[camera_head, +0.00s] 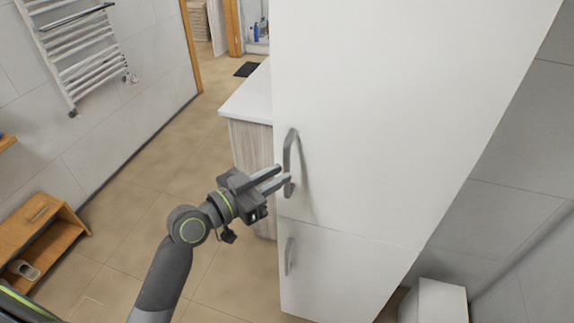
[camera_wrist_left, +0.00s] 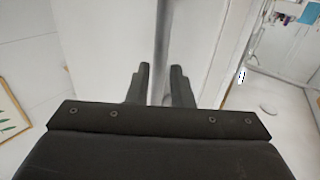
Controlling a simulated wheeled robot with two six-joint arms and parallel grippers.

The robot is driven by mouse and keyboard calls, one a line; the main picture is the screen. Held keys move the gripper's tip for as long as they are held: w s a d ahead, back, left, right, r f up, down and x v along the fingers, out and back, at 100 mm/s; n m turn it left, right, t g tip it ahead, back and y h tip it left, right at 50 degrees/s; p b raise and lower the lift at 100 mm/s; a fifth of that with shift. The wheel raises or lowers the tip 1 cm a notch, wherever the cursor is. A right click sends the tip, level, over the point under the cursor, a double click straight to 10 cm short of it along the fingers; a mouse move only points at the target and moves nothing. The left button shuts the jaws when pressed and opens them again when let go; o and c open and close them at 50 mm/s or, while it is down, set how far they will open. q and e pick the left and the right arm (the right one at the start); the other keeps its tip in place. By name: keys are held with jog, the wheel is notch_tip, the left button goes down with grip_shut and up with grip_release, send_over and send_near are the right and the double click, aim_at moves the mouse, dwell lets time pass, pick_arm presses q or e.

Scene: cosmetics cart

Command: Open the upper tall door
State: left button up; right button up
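The upper tall door (camera_head: 400,110) is a plain white panel on a tall cabinet, and it is closed. Its grey bar handle (camera_head: 289,150) stands upright near the door's left edge. My left gripper (camera_head: 284,174) is at the lower end of this handle, with its fingers apart. In the left wrist view, the handle bar (camera_wrist_left: 161,45) runs between the two fingertips (camera_wrist_left: 160,72), one on each side, with narrow gaps showing. My right gripper is not in view.
A lower white door (camera_head: 335,265) with its own small handle (camera_head: 289,256) is below. A counter (camera_head: 250,105) stands behind the cabinet's left side. A wooden shelf unit (camera_head: 40,235) and towel rack (camera_head: 80,45) are at the left. The tiled floor between is clear.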

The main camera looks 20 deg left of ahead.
aim_at(287, 193)
pick_arm(q)
jog(key=shift+p+x, duration=0.35)
jog(key=shift+x, duration=1.4)
grip_shut()
